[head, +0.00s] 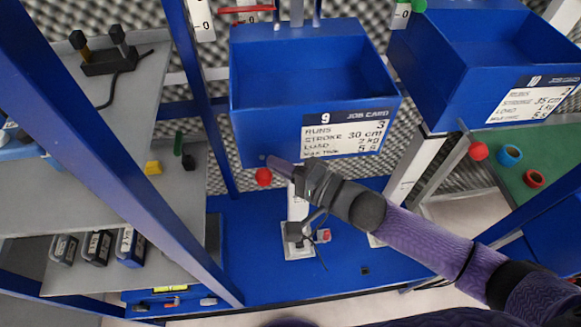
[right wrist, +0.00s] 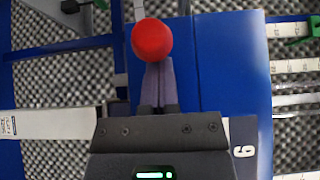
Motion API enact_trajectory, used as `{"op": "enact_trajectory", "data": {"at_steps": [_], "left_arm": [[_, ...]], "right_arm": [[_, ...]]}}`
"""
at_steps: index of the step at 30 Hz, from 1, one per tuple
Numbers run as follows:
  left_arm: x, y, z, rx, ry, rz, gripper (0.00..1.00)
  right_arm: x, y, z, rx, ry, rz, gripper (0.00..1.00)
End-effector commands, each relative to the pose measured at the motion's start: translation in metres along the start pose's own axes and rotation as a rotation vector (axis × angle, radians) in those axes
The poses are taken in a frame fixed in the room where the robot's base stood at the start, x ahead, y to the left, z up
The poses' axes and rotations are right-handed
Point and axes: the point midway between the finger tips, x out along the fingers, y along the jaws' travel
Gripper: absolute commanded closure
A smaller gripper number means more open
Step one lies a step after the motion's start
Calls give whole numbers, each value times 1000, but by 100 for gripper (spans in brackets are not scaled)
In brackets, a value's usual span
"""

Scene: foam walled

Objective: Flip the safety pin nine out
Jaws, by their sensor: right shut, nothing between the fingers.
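The blue box nine (head: 260,120) carries a job card (head: 343,136) marked 9. A red ball knob (head: 263,176), seemingly the end of safety pin nine, shows just below the box's lower left front edge. In the right wrist view the red knob (right wrist: 152,40) is right ahead of the fingertips, with a grey rod beyond it. My right gripper (head: 274,164) is shut and empty, its purple fingers pressed together in the wrist view (right wrist: 157,75). The fingertips are at or very near the knob; I cannot tell whether they touch. My left gripper is not in view.
Box ten (head: 455,95) stands to the right with its own red knob (head: 478,151) on a grey lever. Grey shelves (head: 90,190) with tools fill the left. A blue base (head: 240,260) lies below, and blue posts cross the view.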

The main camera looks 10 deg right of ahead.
Motion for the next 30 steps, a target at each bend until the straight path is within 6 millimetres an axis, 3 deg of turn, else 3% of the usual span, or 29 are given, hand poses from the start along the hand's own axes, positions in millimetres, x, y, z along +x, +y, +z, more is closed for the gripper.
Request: {"op": "enact_trajectory", "data": {"at_steps": [7,15,30], "left_arm": [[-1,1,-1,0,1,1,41],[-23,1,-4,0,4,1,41],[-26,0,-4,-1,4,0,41]], "right_arm": [[-1,0,1,1,0,1,100],[-22,-2,27,1,0,1,100],[-26,-1,32,2,-1,1,100]]}}
